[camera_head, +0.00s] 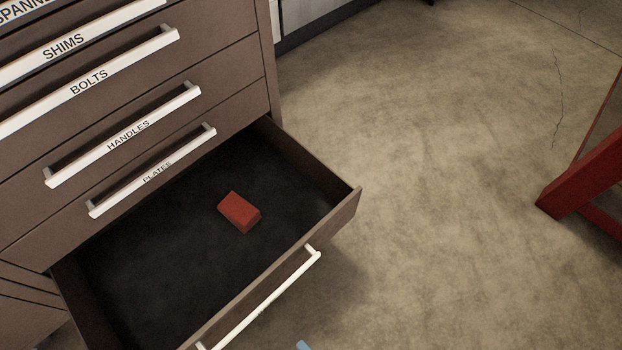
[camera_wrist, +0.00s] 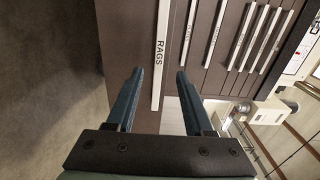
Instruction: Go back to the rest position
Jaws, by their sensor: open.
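My gripper (camera_wrist: 159,85) shows in the wrist view with its two blue fingers apart and nothing between them. It faces a brown drawer front with a white strip handle labelled RAGS (camera_wrist: 160,60), seen turned on its side. I cannot tell how far the fingertips are from that front. In the head view, a small blue tip (camera_head: 303,345) at the bottom edge may be part of my gripper; the rest of the arm is out of the frame.
A brown drawer cabinet (camera_head: 225,45) stands at left in the head view. Its lowest visible drawer (camera_head: 335,210) is pulled out, with a red block (camera_head: 239,212) inside. A red frame (camera_head: 580,175) stands at the right edge. The floor (camera_head: 430,170) between is clear.

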